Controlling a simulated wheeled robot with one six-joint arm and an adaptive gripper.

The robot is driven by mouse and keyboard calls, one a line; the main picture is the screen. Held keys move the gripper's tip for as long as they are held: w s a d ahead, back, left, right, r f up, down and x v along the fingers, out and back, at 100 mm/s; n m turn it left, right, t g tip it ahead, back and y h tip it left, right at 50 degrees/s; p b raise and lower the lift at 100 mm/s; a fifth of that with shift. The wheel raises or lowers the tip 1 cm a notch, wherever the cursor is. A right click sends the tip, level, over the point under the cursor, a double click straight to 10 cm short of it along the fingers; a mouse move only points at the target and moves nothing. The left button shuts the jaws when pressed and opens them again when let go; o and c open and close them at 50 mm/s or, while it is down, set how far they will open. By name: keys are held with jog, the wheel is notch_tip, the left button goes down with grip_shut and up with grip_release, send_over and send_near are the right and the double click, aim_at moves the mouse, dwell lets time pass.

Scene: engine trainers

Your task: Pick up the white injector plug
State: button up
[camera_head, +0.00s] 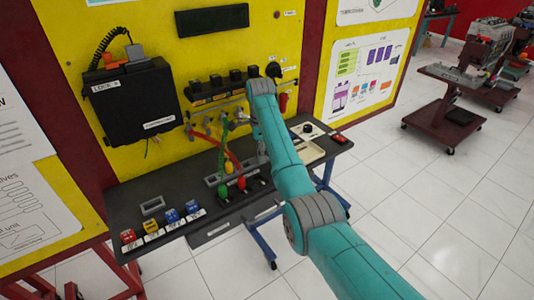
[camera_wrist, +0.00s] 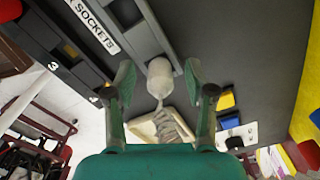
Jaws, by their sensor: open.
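A whitish-grey plug (camera_wrist: 160,68), which looks like the white injector plug, shows in the wrist view between my open fingers. Its thin neck or lead points down the picture. My gripper (camera_wrist: 159,80) has one finger on each side of the plug, with a visible gap on both sides. I cannot tell from this view how far the plug is in depth from the fingertips. In the head view my teal arm reaches over the table and hides much of the area around the gripper; the plug is not clear there.
A dark socket strip (camera_wrist: 88,28) labelled "SOCKETS" runs beside the plug. A cream tray (camera_head: 308,154) lies on the dark table (camera_head: 130,203). Yellow (camera_head: 228,166), green (camera_head: 225,190) and red (camera_head: 241,183) plugs stand near the arm. Small coloured blocks (camera_head: 172,215) line the front left. A yellow panel (camera_head: 170,35) rises behind.

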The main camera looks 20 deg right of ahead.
jog(key=c, duration=1)
jog(key=shift+r, duration=0.1)
jog(key=shift+c, duration=0.2)
